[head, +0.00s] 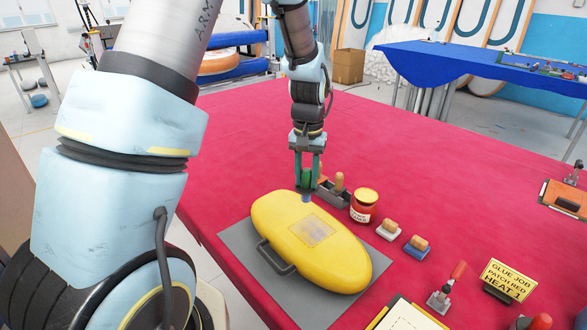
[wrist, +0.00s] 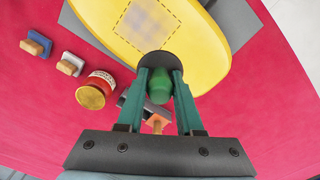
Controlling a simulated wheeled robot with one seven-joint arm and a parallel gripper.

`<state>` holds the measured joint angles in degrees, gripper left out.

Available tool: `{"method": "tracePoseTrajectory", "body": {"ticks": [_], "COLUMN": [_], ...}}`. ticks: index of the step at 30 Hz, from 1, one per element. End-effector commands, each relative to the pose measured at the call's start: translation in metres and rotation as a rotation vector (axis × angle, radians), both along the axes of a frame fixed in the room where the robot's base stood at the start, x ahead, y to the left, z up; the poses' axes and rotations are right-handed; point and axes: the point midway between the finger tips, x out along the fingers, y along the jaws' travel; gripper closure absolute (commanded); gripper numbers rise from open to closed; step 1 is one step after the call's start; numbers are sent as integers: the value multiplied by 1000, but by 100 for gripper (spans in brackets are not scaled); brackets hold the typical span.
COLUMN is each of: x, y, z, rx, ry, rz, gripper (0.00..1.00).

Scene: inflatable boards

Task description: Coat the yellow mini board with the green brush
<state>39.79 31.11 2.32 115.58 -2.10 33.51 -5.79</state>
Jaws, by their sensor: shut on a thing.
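The yellow mini board (head: 330,262) lies flat on a grey mat (head: 238,241) on the red table. A dashed rectangle (head: 312,231) with a greyish patch inside is marked on its top; it also shows in the wrist view (wrist: 147,27). My gripper (head: 307,180) is above the board's far end. It is shut on the green brush (wrist: 160,86), whose handle shows between the fingers. The brush's dark round head (wrist: 159,62) is over the board's edge beside the dashed rectangle. I cannot tell whether the bristles touch the board.
A grey holder (head: 332,194) with a wooden-handled tool, a red jar with a yellow lid (head: 364,205) and wooden-handled blocks (head: 388,230) stand right of the board.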

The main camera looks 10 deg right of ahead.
Motion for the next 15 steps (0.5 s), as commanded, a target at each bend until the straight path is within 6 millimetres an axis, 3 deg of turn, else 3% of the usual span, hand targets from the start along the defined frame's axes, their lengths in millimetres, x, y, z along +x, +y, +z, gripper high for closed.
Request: {"method": "tracePoseTrajectory", "body": {"ticks": [6,15], "x": [3,4], "y": [0,0], "z": [21,24], "rx": [0,0], "ry": [0,0], "rz": [0,0], "gripper": [100,100]}}
